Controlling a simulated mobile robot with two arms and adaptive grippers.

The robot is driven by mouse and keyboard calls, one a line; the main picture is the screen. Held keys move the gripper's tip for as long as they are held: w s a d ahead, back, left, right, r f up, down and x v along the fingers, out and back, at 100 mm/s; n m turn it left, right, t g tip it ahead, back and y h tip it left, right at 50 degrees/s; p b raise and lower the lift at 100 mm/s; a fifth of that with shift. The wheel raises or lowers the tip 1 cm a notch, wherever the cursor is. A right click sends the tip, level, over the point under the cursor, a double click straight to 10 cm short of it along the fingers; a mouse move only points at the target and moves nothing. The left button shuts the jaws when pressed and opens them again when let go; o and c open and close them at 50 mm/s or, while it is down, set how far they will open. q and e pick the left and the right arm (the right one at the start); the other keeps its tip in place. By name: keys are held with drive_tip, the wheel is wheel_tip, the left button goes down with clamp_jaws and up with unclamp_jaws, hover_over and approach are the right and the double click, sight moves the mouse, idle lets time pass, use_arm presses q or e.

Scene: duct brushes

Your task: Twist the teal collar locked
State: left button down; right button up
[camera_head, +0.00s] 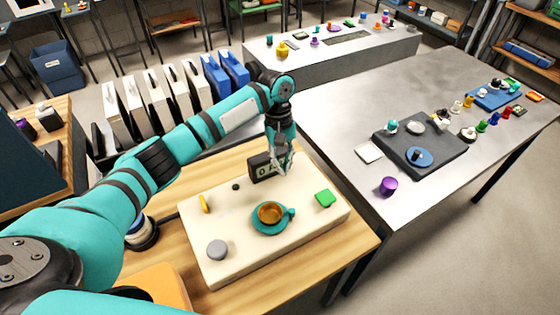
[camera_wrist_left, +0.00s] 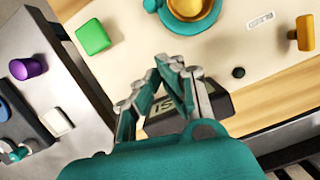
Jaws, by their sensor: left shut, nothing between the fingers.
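The teal collar (camera_head: 258,226) sits on the cream board (camera_head: 222,267), around an amber round piece (camera_head: 269,212). A small teal tab sticks out on its right side. Part of the collar (camera_wrist_left: 212,18) also shows at the top edge of the left wrist view, cut off by the frame. My left gripper (camera_head: 283,168) is above the back of the board, behind the collar and apart from it. Its fingertips (camera_wrist_left: 165,66) come together with nothing between them. My right gripper is in neither view.
A dark display box (camera_head: 262,166) stands at the board's back, close to my left gripper. A green block (camera_head: 325,198), a grey disc (camera_head: 217,250), a yellow piece (camera_head: 204,204) and a black knob (camera_head: 236,187) are on the board. A purple cup (camera_head: 389,186) stands on the grey table.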

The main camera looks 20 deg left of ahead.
use_arm(q)
drive_tip(key=x, duration=0.4)
drive_tip(key=shift+p, duration=0.3)
wheel_tip(320, 180, down, 2)
drive_tip(key=shift+f, duration=0.1)
drive_tip(key=shift+s+f, duration=0.15)
drive_tip(key=shift+f, duration=0.55)
drive_tip(key=s+d+p, duration=0.2)
drive_tip(key=shift+s+d+r, duration=0.25)
drive_tip(key=shift+s, duration=0.05)
drive_tip(key=shift+s+d, duration=0.1)
drive_tip(key=shift+s, duration=0.05)
drive_tip(key=shift+f, duration=0.1)
drive_tip(key=shift+d, duration=0.1)
drive_tip(key=shift+s+d+m+p, duration=0.15)
drive_tip(key=shift+m+p, duration=0.15)
drive_tip(key=shift+p, duration=0.2)
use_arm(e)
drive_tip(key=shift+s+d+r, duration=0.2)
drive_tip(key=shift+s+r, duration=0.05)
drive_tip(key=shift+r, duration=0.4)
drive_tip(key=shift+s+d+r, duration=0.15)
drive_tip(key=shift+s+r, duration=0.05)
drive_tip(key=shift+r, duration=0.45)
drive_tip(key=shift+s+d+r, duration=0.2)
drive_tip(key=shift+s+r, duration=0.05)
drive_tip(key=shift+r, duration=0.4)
